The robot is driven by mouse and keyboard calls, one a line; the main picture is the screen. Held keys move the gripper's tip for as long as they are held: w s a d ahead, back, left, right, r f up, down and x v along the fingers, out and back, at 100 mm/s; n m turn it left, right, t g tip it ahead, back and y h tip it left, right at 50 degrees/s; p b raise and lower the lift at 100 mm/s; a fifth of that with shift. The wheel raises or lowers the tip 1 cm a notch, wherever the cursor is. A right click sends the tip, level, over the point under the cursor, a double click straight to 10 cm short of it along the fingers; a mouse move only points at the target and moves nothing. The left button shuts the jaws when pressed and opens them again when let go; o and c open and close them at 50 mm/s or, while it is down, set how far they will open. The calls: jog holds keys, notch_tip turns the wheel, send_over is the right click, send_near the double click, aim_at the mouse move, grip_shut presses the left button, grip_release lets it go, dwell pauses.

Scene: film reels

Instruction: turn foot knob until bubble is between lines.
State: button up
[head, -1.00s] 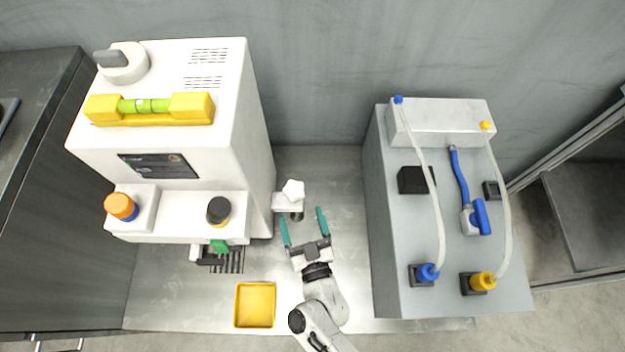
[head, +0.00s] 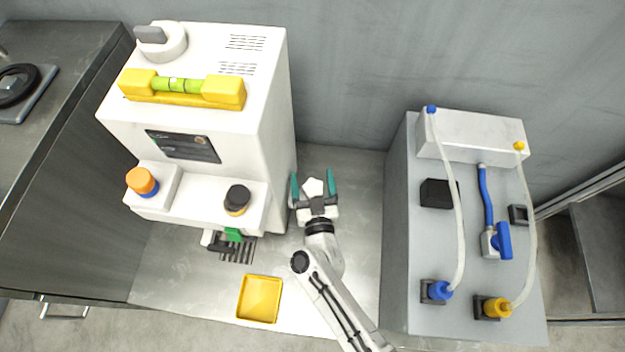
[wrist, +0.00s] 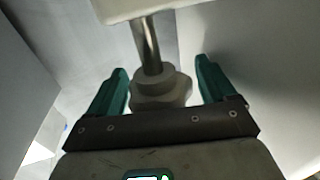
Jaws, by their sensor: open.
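The white star-shaped foot knob (head: 312,187) is at the lower right side of the white machine (head: 262,150). My gripper (head: 313,174) is open, with its green fingers on either side of the knob. In the wrist view, the pale knob (wrist: 160,90) sits on a metal rod between the open fingers (wrist: 161,68), with gaps visible on both sides. A yellow spirit level (head: 222,93) lies on top of the machine. Its green vial (head: 190,86) shows a pale bubble left of the vial's middle; its exact place against the lines is too small to tell.
An orange-and-blue knob (head: 141,181) and a black knob (head: 237,197) are on the machine's front ledge. A yellow tray (head: 259,299) lies on the metal table below. A grey unit (head: 400,220) with hoses stands to the right, leaving a gap beside my arm.

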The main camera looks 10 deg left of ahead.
jog(key=c, duration=1)
jog(key=shift+o, duration=0.2)
jog(key=shift+r+m+h+p, duration=0.2)
jog(key=shift+m+h+p, duration=0.2)
jog(key=shift+m+h, duration=0.25)
jog(key=shift+d+f+m+h, duration=0.15)
jog(key=shift+m+h, duration=0.35)
jog(key=shift+h, duration=0.35)
jog(key=shift+d+f+m+h, duration=0.1)
jog(key=shift+m+h, duration=0.35)
jog(key=shift+h, duration=0.35)
jog(key=o, duration=1)
jog(key=shift+c, duration=0.2)
jog(key=shift+s, duration=0.1)
